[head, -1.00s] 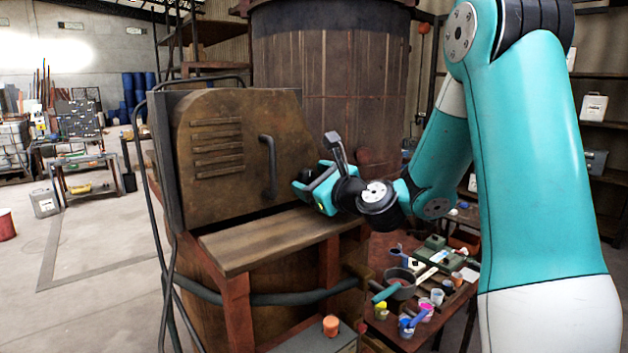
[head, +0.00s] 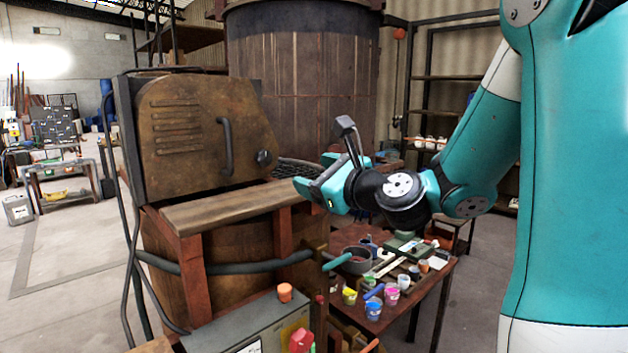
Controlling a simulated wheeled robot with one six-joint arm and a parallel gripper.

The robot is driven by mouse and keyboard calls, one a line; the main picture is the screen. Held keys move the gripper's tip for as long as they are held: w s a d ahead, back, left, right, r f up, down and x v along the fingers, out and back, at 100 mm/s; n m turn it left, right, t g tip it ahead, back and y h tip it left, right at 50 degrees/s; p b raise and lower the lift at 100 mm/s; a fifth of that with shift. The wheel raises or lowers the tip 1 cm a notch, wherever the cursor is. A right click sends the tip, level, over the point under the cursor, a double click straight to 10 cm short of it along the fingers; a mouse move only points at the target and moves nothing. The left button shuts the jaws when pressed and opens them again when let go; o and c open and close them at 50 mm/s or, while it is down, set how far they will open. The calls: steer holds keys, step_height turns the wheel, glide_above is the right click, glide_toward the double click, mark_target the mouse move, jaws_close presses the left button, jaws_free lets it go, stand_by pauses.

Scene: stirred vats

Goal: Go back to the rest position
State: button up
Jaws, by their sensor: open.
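My gripper (head: 312,184) is at the end of my teal arm, right of the rusty vat cabinet (head: 190,140) and above the worktable's left side. Its jaws point left toward the cabinet's wooden ledge (head: 225,203) and look empty. The cabinet's front panel has a dark curved handle (head: 226,147) and a round dark knob (head: 264,157). My gripper is apart from the handle.
A worktable (head: 432,285) at the lower right holds a pan (head: 357,262), several small colour pots and a green device (head: 410,246). A large vat (head: 300,80) rises behind. Open floor (head: 70,250) lies left.

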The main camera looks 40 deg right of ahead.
steer(key=shift+d, duration=0.2)
steer(key=s+a+f+n+g+y+b, duration=0.3)
steer(key=s+a+f+n+g+b, duration=0.15)
steer(key=a+f+n, duration=0.45)
steer(key=s+a+f+n+g+y+b, duration=0.3)
steer(key=a+f+n+g+y+b, duration=0.25)
steer(key=a+n, duration=0.5)
steer(key=s+a+f+n+g+h+b, duration=0.1)
steer(key=s+f+n+g+h+b, duration=0.4)
steer(key=s+f+n+g, duration=0.3)
steer(key=s+f+n+h, duration=0.1)
steer(key=s+f+n, duration=0.2)
steer(key=s+n, duration=0.4)
steer(key=shift+a+f+n, duration=0.2)
steer(key=shift+f+n, duration=0.2)
steer(key=shift+n, duration=0.55)
